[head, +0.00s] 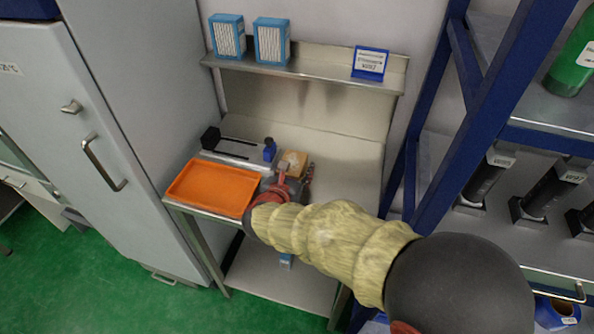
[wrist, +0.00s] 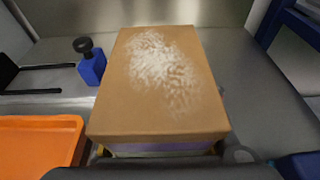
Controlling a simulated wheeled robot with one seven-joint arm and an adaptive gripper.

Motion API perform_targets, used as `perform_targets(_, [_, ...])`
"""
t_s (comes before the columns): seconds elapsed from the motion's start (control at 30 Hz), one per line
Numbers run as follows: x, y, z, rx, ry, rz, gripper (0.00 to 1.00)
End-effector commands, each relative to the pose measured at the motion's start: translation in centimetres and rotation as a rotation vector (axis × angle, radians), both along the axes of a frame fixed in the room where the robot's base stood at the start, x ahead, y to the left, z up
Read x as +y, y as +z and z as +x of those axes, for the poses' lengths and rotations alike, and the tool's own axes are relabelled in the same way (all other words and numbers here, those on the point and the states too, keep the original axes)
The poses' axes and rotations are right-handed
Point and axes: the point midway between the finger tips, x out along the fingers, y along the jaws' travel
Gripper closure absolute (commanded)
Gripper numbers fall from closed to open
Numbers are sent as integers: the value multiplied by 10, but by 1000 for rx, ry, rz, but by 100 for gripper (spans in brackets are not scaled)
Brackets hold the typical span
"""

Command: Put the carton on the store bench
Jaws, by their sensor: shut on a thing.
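The carton (head: 296,160) is a brown box with a white frosty patch on its top. In the wrist view the carton (wrist: 160,85) fills the middle, top face up, with a purple strip below its near edge. My gripper (head: 288,172) is shut on the carton at its near end; the fingers are mostly hidden in the wrist view. The carton is over the steel bench (head: 340,170), right of the orange tray. I cannot tell whether its underside touches the bench top.
The orange tray (head: 213,187) lies at the bench's left front. Behind it is a device with a black block and a blue knobbed part (head: 269,150). A shelf above holds two blue boxes and a sign (head: 370,63). A blue rack (head: 480,130) stands right. The bench's right side is clear.

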Motion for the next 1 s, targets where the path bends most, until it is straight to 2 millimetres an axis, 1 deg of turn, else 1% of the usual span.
perform_targets(0.2, [0,-3,0,-1,0,1,93])
perform_targets(0.23, [0,-3,0,1,0,0,55])
perform_targets(0.5, [0,-2,0,0,0,0,39])
perform_targets(0.57, [0,-2,0,0,0,0,38])
perform_targets(0.83, [0,-2,0,0,0,0,38])
perform_targets(0.97, [0,2,0,1,0,-1,38])
perform_targets(1.0, [3,5,-6,0,3,0,38])
